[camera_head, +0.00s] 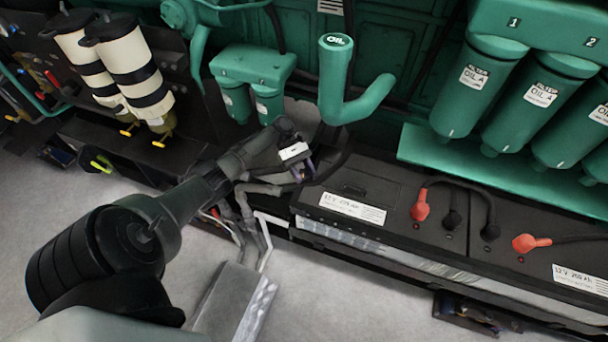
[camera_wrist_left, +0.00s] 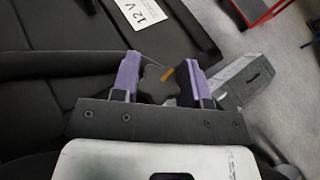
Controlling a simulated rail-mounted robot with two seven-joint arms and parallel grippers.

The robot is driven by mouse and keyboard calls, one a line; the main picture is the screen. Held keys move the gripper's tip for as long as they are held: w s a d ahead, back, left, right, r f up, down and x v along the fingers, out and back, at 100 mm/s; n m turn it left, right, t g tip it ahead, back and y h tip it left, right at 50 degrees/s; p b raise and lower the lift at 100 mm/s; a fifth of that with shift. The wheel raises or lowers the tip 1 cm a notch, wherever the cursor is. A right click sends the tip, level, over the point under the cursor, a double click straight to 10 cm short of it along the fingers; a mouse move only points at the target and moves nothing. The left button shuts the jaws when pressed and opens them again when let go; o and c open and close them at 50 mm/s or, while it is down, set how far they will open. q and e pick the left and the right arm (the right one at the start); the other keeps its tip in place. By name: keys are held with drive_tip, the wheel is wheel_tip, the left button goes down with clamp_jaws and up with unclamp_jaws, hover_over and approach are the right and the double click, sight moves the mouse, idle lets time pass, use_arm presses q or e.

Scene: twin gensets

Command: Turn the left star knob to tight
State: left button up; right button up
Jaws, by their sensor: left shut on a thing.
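The left star knob (camera_wrist_left: 152,86) is black and lobed, with an orange mark on its face, in the left wrist view. My left gripper (camera_wrist_left: 159,70) has its two purple fingers on opposite sides of the knob and is shut on it. In the head view my left gripper (camera_head: 300,172) is at the left end of the battery box, below the green oil filler pipe (camera_head: 338,85). The knob cannot be made out there behind the gripper. My right gripper is in neither view.
Black batteries (camera_head: 350,190) with red-capped terminals (camera_head: 420,208) stand right of the gripper. Green oil filters (camera_head: 478,88) hang above them. Cream-and-black cylinders (camera_head: 128,62) are at the upper left. Cables and pipes (camera_head: 240,225) run close below the gripper. Grey floor is open in front.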

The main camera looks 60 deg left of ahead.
use_arm(q)
drive_tip(key=shift+m+g+y+b, duration=0.3)
drive_tip(key=shift+m+g+b, duration=0.1)
drive_tip(key=shift+m+g, duration=1.2)
drive_tip(key=shift+g, duration=0.3)
drive_tip(key=o, duration=0.9)
